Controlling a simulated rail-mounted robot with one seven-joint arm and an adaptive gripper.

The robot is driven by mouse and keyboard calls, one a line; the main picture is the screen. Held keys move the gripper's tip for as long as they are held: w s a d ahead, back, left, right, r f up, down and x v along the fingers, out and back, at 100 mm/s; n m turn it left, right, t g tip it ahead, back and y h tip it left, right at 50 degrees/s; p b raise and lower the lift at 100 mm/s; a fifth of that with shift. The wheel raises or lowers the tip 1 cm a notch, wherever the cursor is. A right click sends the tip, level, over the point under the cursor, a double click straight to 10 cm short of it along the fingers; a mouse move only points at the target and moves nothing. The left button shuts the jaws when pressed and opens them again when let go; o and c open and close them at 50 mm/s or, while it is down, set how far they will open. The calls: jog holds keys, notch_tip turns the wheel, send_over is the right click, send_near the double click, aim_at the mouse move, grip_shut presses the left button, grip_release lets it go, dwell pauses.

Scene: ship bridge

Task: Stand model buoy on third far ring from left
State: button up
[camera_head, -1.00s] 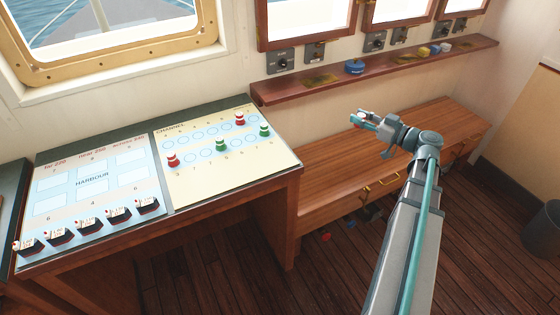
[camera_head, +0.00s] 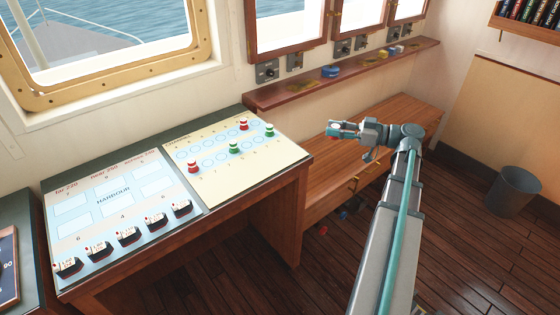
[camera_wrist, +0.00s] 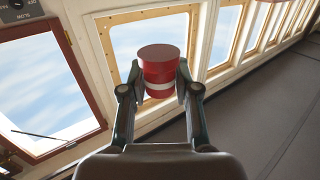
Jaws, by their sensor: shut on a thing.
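My gripper (camera_wrist: 159,85) is shut on a red model buoy (camera_wrist: 162,68) with a white band, seen between its fingers in the wrist view. In the head view my gripper (camera_head: 333,130) is in the air right of the chart table, over the bench side; the held buoy is hardly visible there. The channel chart (camera_head: 215,190) has two rows of blue rings. The third far ring from left (camera_head: 207,144) looks empty. Red buoys stand at the near left (camera_head: 193,167) and far right (camera_head: 243,124). Green buoys stand in the near row (camera_head: 234,148) (camera_head: 269,131).
The harbour chart (camera_head: 105,240) at left carries several black ship models (camera_head: 128,235) along its near edge. A wall shelf (camera_head: 350,78) with small items runs behind the wooden bench (camera_head: 400,125). A bin (camera_head: 513,190) stands at right. Air above the channel chart is clear.

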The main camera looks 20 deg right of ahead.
jog(key=shift+a, duration=0.25)
jog(key=shift+d, duration=0.1)
jog(key=w+a+f+p, duration=0.3)
jog(key=w+a, duration=0.2)
jog(key=w, duration=0.2)
jog(key=p, duration=0.2)
send_over(293, 154)
jog(key=d, duration=0.1)
jog(key=f, duration=0.3)
jog(key=s+f, duration=0.1)
jog(key=f, duration=0.1)
jog(key=shift+f, duration=0.1)
jog(key=shift+w+a+f+p, duration=0.2)
jog(key=shift+w+f, duration=0.1)
jog(key=shift+f, duration=0.15)
jog(key=shift+w+a+f+p, duration=0.2)
jog(key=shift+w+f, duration=0.05)
jog(key=shift+f, duration=0.15)
jog(key=shift+f+p, duration=0.35)
jog(key=shift+f, duration=1.1)
jog(key=shift+f+b, duration=0.15)
jog(key=shift+b, duration=0.45)
